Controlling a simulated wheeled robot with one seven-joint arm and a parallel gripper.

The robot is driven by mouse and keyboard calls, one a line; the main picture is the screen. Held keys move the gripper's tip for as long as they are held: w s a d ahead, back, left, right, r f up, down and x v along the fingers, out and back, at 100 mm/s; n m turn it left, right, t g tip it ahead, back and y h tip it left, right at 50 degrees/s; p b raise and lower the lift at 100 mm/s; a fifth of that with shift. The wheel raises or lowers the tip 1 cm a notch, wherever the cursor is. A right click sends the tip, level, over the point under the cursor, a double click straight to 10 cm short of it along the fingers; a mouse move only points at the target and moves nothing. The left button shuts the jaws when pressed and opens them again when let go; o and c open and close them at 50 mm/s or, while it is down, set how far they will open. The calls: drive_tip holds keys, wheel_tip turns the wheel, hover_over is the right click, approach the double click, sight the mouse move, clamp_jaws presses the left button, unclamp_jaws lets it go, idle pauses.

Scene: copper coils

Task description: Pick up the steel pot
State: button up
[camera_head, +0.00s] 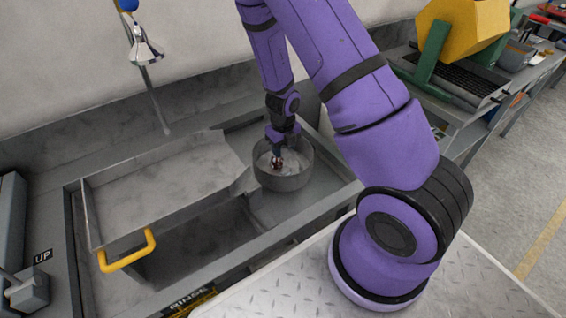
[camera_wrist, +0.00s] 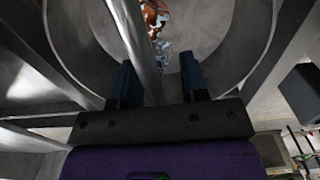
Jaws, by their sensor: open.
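The steel pot (camera_head: 284,182) is a round, wide, open grey vessel. It stands upright in the sink-like grey station in the head view. Its curved wall (camera_wrist: 253,45) also fills the upper part of the wrist view. My gripper (camera_head: 277,156) points down at the pot's opening in the head view. In the wrist view, my gripper's two dark fingers (camera_wrist: 158,72) are apart, with a grey metal bar (camera_wrist: 137,50) running between them. I cannot tell whether the bar touches a finger or belongs to the pot. Copper-coloured and shiny pieces (camera_wrist: 152,14) lie inside the pot.
A grey sloped tray (camera_head: 165,185) with a yellow handle (camera_head: 127,252) lies left of the pot. The station's front rail (camera_head: 255,258) runs before it. A lamp-like fitting (camera_head: 143,50) hangs at upper left. A yellow drum machine (camera_head: 462,28) stands at the right.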

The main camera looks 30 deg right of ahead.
drive_tip(key=shift+f, duration=0.1)
drive_tip(key=shift+c, duration=0.5)
clamp_jaws()
